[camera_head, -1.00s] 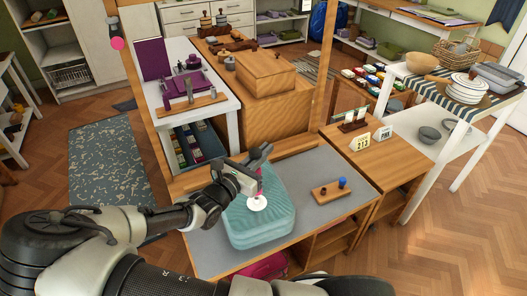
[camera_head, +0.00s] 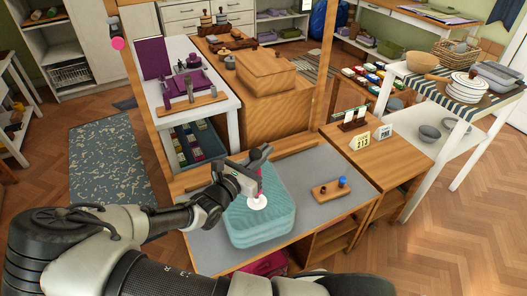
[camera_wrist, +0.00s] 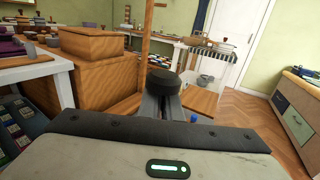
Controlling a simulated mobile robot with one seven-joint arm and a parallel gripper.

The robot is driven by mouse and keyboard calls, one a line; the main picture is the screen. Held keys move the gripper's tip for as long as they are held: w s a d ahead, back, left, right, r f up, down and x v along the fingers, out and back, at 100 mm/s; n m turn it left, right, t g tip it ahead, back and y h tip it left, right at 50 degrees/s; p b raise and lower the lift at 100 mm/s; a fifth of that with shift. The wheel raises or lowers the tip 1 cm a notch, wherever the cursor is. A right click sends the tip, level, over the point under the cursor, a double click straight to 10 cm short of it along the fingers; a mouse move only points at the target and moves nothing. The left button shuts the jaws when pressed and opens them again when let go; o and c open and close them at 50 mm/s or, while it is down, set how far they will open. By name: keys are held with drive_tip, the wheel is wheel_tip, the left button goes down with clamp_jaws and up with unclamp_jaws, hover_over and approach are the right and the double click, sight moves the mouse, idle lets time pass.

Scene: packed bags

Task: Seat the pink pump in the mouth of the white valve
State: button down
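My gripper (camera_head: 260,166) is over the teal packed bag (camera_head: 262,227), which lies on the grey-topped table. The white valve (camera_head: 257,202) is a round disc on top of the bag, directly under the pump. The pump's lower end meets the valve in the head view; I cannot tell whether it is in the mouth or just above it. In the wrist view a dark round piece (camera_wrist: 163,82) sits at my finger ends, and the valve is hidden.
A small wooden board (camera_head: 332,189) with a blue knob and a dark knob lies right of the bag. A wooden post (camera_head: 322,70) rises behind the table. The grey tabletop around the bag is mostly clear.

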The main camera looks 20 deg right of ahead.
drive_tip(key=shift+f+b, duration=0.45)
drive_tip(key=shift+f, duration=0.85)
drive_tip(key=c, duration=1.9)
unclamp_jaws()
drive_tip(key=shift+o, duration=0.2)
drive_tip(key=p+v, duration=0.1)
drive_tip(key=v, duration=1.6)
drive_tip(key=shift+a+p, duration=0.25)
drive_tip(key=shift+p, duration=0.15)
drive_tip(key=shift+s, duration=0.1)
drive_tip(key=s+d+r+m+g+y, duration=0.95)
drive_tip(key=r+m+g, duration=0.3)
drive_tip(key=m, duration=0.65)
drive_tip(key=s+r+m+t+y+p, duration=0.2)
drive_tip(key=r+p, duration=0.6)
drive_tip(key=r, duration=0.6)
drive_tip(key=s+r+m+t+y+p, duration=0.2)
drive_tip(key=r+p, duration=0.6)
drive_tip(key=r, duration=0.6)
drive_tip(key=s+d+m+t, duration=0.1)
drive_tip(key=m+t, duration=0.1)
drive_tip(key=m, duration=0.1)
drive_tip(key=shift+r, duration=0.25)
